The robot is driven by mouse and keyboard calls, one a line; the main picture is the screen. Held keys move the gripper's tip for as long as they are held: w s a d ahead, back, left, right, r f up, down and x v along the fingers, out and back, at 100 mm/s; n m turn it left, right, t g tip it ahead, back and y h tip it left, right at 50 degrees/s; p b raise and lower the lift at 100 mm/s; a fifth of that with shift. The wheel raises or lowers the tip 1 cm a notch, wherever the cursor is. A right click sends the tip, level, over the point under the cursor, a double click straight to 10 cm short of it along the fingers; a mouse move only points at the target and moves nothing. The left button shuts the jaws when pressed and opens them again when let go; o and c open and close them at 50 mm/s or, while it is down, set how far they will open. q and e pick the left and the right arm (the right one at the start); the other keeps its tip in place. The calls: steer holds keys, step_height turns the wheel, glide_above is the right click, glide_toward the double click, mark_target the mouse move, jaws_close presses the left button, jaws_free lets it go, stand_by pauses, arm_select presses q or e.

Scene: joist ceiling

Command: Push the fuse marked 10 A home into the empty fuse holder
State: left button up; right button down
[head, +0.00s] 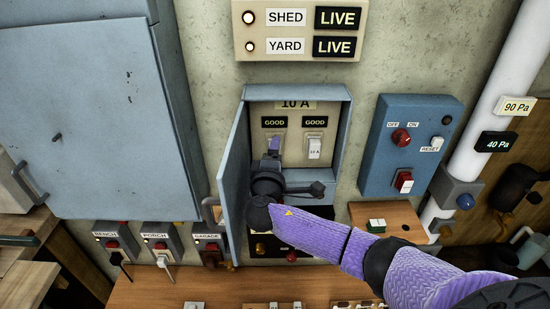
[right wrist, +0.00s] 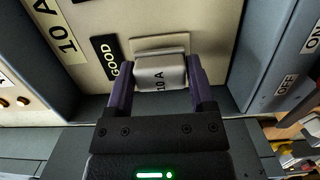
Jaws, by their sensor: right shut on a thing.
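My right gripper (head: 274,147) is inside the open fuse box, at the left fuse position under a GOOD label. In the right wrist view its two purple fingers (right wrist: 158,74) are shut on the sides of a pale grey fuse (right wrist: 163,76) marked 10 A. The fuse is at the face of its cream holder (right wrist: 160,42); how deep it sits cannot be told. In the head view the gripper hides most of this fuse and holder. Another white fuse marked 10 A (head: 314,150) sits in the right position. My left gripper is not in view.
The blue box door (head: 234,180) stands open just left of my right gripper. A blue switch panel (head: 408,148) is to the right. A sign board (head: 297,31) above reads SHED LIVE and YARD LIVE. A wooden bench (head: 150,290) lies below.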

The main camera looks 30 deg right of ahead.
steer(key=shift+w+d+b, duration=0.3)
steer(key=shift+w+b, duration=0.1)
steer(key=shift+b, duration=0.1)
steer(key=shift+c, duration=1.2)
jaws_free()
steer(key=shift+o, duration=1.2)
steer(key=shift+w, duration=0.15)
